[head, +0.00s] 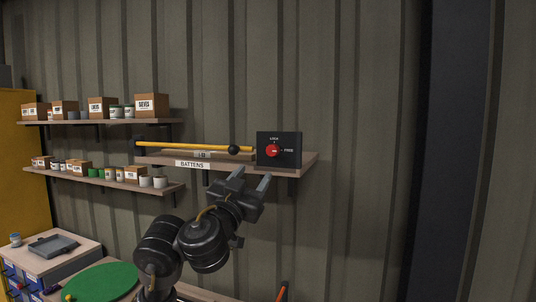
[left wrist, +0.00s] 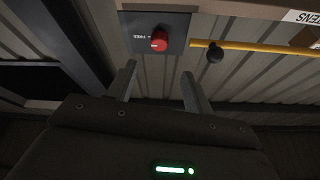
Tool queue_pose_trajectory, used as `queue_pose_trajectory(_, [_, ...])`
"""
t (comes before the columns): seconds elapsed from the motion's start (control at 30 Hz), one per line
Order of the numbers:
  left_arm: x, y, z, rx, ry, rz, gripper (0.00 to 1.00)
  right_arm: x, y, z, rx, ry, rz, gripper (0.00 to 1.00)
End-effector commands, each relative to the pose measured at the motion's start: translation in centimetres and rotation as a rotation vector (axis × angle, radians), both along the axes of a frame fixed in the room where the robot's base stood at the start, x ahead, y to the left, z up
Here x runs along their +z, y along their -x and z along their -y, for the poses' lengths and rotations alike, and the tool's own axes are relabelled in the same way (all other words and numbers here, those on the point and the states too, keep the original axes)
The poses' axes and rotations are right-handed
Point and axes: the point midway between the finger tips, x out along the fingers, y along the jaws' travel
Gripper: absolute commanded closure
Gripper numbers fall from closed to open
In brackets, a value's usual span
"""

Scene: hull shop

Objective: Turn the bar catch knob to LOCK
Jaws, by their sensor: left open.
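The bar catch knob (head: 272,150) is a red round knob on a black box (head: 292,140) at the right end of a wall shelf. LOCK is printed above it and FREE to its right. Its white mark seems to point toward FREE; in the left wrist view, turned upside down, the knob (left wrist: 160,41) has its mark toward FREE at left. My left gripper (head: 253,176) is open and empty, just below and in front of the box. In the left wrist view its fingers (left wrist: 158,70) stand apart with the knob beyond and between them. My right gripper is not visible.
A yellow bar (head: 190,146) with a black ball (head: 234,150) runs along the shelf (head: 306,158) left of the box. Two left shelves hold boxes and cans. A workbench with a green disc (head: 100,283) stands below left. The wall right of the box is bare.

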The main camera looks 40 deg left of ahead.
Motion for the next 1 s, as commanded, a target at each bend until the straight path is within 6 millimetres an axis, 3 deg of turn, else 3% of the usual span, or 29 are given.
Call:
queue_pose_trajectory(0.17, [-0.2,-0.9,-0.3,0.000,0.008,0.001,0.49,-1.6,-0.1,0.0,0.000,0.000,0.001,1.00])
queue_pose_trajectory(0.57, [1.1,-5.1,-1.5,-0.005,0.005,-0.002,0.49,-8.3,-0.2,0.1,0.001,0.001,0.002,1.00])
queue_pose_trajectory(0.8, [2.5,-7.4,-2.2,-0.003,0.002,-0.004,0.49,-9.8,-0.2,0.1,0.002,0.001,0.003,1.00])
queue_pose_trajectory(1.0, [3.6,-9.0,-2.6,-0.005,0.001,-0.005,0.49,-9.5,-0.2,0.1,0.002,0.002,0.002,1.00])
